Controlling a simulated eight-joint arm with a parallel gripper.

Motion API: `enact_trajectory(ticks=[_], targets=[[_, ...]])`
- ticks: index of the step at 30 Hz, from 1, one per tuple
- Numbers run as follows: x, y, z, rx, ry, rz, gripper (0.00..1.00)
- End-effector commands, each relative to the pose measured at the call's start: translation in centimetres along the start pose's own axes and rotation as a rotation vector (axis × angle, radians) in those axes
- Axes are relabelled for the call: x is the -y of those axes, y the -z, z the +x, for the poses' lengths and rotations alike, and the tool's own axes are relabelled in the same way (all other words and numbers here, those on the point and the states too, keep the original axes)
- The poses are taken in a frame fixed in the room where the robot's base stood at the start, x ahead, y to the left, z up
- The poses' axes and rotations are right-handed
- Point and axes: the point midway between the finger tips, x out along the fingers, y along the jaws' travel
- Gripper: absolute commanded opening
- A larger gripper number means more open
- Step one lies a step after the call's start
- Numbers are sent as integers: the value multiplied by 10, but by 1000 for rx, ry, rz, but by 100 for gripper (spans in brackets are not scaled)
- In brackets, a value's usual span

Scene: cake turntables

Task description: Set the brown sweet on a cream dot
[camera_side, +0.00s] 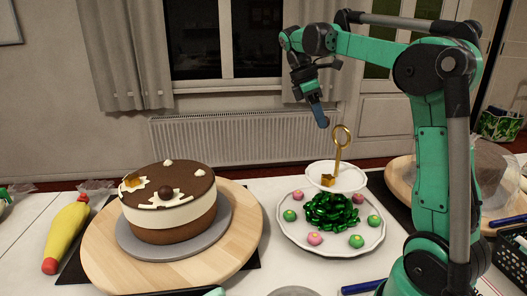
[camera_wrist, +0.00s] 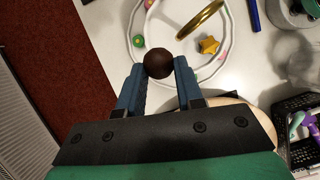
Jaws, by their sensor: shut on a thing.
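My gripper (camera_side: 321,122) is raised in the air above the two-tier stand, with its blue fingers pointing down. In the wrist view, my gripper (camera_wrist: 159,70) is shut on a round brown sweet (camera_wrist: 158,63) at its fingertips. In the side view the held sweet cannot be made out. The cake (camera_side: 186,230), brown and cream layered, stands at the left. White cream dots, including one at the back (camera_side: 168,162) and one at the right (camera_side: 199,172), sit on its top. Another brown ball (camera_side: 166,193) and a gold piece (camera_side: 131,181) rest on white decorations there.
The tiered stand (camera_side: 289,235) has a gold ring handle (camera_side: 341,139), a gold star sweet (camera_side: 328,180), a green bow (camera_side: 331,211) and several pink and green sweets. A yellow piping bag (camera_side: 66,236) lies left of the wooden turntable (camera_side: 100,250).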

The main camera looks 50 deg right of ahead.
Motion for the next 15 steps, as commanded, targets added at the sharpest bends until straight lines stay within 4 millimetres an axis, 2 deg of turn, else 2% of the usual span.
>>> enact_trajectory(ticks=[9, 15], targets=[[0, 19, 44, 0, 0, 0, 0], [0, 26, 62, 0, 1, 0, 0]])
